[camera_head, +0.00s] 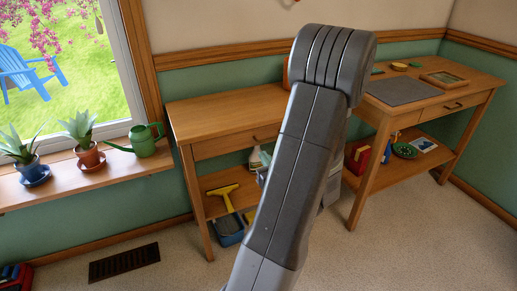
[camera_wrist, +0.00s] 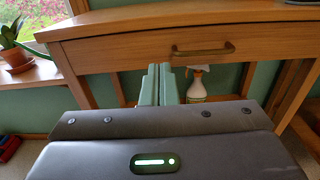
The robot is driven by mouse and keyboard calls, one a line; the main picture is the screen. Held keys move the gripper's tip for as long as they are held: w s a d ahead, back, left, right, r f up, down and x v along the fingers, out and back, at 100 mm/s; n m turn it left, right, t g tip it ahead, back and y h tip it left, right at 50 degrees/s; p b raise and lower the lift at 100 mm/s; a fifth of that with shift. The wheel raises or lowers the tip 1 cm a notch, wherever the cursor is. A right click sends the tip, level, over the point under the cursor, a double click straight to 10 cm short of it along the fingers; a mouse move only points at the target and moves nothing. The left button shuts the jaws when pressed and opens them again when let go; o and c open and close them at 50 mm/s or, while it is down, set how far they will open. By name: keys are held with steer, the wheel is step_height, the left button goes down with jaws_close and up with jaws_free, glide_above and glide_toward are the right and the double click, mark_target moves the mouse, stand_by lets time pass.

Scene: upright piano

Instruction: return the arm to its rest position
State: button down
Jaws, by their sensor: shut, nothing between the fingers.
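My grey arm rises through the middle of the head view and bends at the top in front of the wooden workbench. My gripper (camera_wrist: 159,70) shows in the wrist view with its two pale green fingers side by side and closed, nothing between them. The fingers point toward the bench's drawer front (camera_wrist: 190,50) and brass handle, with the tips just below the handle's level in the picture. Whether they touch the bench is not clear, but they look apart from it. In the head view the gripper is mostly hidden behind my arm.
A green watering can (camera_head: 143,141) stands on the windowsill. Carpet is open in front.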

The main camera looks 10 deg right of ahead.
steer(key=shift+v, duration=1.15)
